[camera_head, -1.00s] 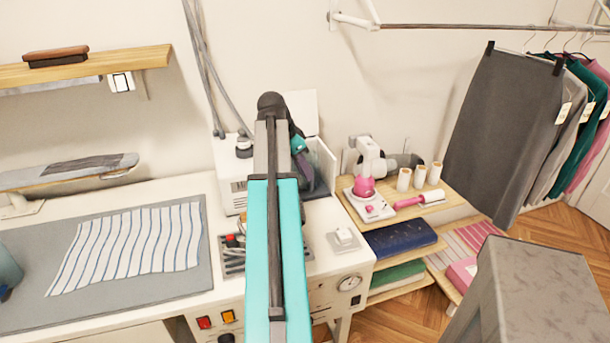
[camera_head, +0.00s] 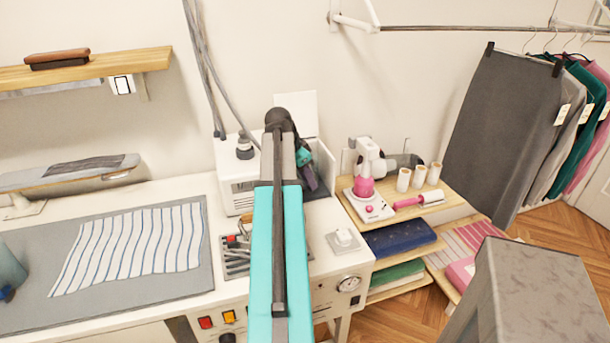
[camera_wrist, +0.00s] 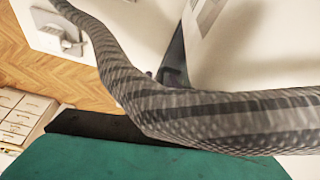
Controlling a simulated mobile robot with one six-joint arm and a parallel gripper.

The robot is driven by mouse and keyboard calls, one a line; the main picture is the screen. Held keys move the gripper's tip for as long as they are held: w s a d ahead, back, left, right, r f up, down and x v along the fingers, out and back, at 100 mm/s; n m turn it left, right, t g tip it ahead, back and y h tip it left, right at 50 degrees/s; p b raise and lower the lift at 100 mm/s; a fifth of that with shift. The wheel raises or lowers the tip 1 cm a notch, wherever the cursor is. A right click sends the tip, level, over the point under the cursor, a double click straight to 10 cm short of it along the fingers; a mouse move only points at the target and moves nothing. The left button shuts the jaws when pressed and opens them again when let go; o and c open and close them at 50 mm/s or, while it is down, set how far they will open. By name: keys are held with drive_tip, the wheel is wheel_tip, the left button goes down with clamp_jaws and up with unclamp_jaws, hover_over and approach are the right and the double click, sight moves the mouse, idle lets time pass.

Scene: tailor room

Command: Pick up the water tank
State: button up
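No thing is clearly recognisable as the water tank. The white machine (camera_head: 237,193) on the worktop stands behind my arm, with a raised white lid (camera_head: 297,108) and an upright side wall (camera_head: 323,168). Any tank in or beside it is hidden by my teal arm. The dark end of my arm, with my gripper (camera_head: 310,178), is low beside that wall; its fingers cannot be made out. In the wrist view a grey striped hose-like thing (camera_wrist: 170,108) crosses close to the lens, and no fingers can be told apart.
Striped cloth (camera_head: 130,250) lies on a grey mat at left. A small white piece (camera_head: 343,240) sits on the worktop right of my arm. A shelf unit (camera_head: 445,207) carries a pink-white device (camera_head: 365,187) and spools. Cables hang above the machine. A grey block (camera_head: 535,285) stands front right.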

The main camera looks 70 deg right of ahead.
drive_tip(key=shift+s+d+f, duration=0.15)
drive_tip(key=shift+s+f, duration=0.05)
drive_tip(key=shift+f, duration=0.35)
clamp_jaws()
